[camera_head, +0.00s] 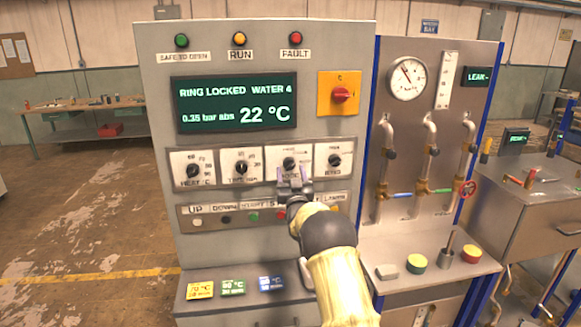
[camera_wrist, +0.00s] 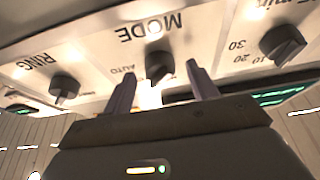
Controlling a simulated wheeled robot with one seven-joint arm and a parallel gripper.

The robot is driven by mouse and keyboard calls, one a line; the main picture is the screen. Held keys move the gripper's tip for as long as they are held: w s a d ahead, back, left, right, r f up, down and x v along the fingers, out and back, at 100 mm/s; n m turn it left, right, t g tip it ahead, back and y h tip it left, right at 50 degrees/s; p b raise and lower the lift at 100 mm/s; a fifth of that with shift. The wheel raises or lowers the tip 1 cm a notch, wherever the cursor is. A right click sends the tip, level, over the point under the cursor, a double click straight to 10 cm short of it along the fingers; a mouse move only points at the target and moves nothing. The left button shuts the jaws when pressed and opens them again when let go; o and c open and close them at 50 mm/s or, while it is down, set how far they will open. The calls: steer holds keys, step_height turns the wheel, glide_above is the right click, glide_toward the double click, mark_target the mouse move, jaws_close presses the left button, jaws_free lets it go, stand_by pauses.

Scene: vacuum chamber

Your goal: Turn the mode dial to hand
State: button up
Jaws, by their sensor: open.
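The mode dial (camera_head: 289,163) is a black knob on a pale square plate, third in the row of dials on the control panel. In the wrist view, which shows the panel upside down, the mode dial (camera_wrist: 160,66) sits under the word MODE, with AUTO legible beside it. My gripper (camera_head: 293,177) is at the panel just below the dial. In the wrist view my gripper (camera_wrist: 161,74) is open, its fingers to either side of the dial with gaps. I cannot tell whether they reach around it. The dial's pointer setting and the hand mark are not readable.
The ring dial (camera_head: 334,160) and time dial (camera_head: 240,168) flank the mode dial closely. A row of buttons (camera_head: 254,217) runs below, partly hidden by my arm. A red rotary switch (camera_head: 341,95) is above right. The screen (camera_head: 236,103) reads RING LOCKED, 22 °C.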

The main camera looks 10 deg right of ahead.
steer(key=shift+w+r, duration=0.25)
steer(key=shift+w, duration=0.4)
steer(key=shift+c, duration=0.2)
steer(key=c, duration=0.9)
steer(key=shift+c, duration=0.2)
